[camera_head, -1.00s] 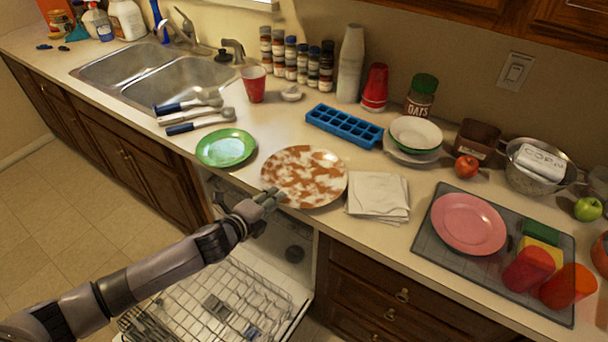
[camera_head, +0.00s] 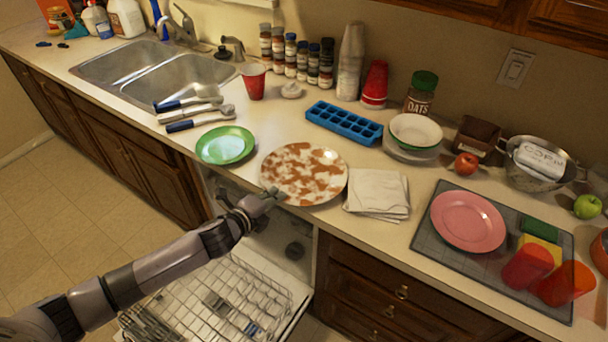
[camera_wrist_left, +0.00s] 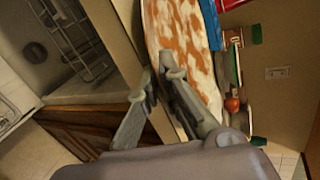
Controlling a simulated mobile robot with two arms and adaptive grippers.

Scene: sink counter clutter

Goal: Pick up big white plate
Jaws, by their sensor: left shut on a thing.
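The big white plate (camera_head: 304,172) is covered in brown stains and is near the front edge of the counter, between the green plate and the napkins. My left gripper (camera_head: 272,194) is at its front left rim and is shut on it. In the left wrist view, the plate (camera_wrist_left: 185,40) rises beyond my left gripper (camera_wrist_left: 161,76), with its rim at the fingertips. Whether the plate is clear of the counter is hard to tell. My right gripper is in neither view.
A green plate (camera_head: 225,145) lies to the left, folded napkins (camera_head: 378,193) to the right and a blue ice tray (camera_head: 344,124) behind. A pink plate (camera_head: 467,221) rests on a grey mat (camera_head: 430,247). The open dishwasher rack (camera_head: 225,300) is below the counter.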

